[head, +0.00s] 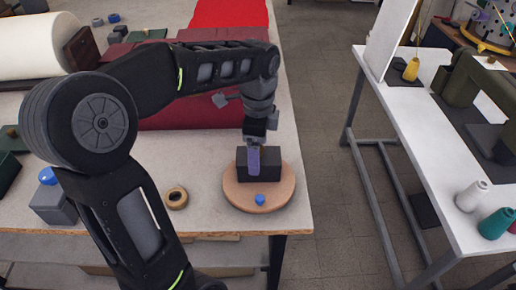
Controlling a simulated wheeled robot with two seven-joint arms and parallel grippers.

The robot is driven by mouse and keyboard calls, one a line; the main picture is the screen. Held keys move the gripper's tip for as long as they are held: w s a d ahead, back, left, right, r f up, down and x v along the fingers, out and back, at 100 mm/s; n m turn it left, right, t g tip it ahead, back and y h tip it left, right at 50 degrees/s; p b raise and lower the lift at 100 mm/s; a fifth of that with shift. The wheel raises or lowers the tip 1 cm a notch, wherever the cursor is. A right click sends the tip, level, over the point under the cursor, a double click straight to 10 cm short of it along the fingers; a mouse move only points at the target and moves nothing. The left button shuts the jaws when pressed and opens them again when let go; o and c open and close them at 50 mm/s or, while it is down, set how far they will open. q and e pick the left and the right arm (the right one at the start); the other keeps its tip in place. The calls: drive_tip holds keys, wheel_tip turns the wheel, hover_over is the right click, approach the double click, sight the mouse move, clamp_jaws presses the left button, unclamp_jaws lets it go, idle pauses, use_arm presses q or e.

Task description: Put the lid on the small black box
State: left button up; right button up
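The small black box (271,166) stands on a round wooden board (236,190) near the table's right edge. My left gripper (258,146) points down directly over the box, and its tips overlap the box's top edge in the head view. A flat purple piece (253,161) hangs below the gripper and crosses the front of the box. I cannot tell whether this piece is the lid, or whether the gripper holds it. The fingers are too small and covered to show their opening. My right gripper is not in view.
A small blue object (260,200) lies on the board in front of the box. A tape roll (176,197) and a grey block with a blue top (52,207) are to the left. Dark red fabric (190,112) lies behind. A white table (425,130) stands across a floor gap.

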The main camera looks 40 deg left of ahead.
use_arm(q)
drive_tip(key=shift+o, duration=0.6)
drive_tip(key=shift+r, duration=0.25)
wheel_tip(320, 180, up, 7)
drive_tip(key=shift+r+p, duration=0.2)
drive_tip(key=shift+p, duration=0.3)
drive_tip(key=shift+f, duration=0.1)
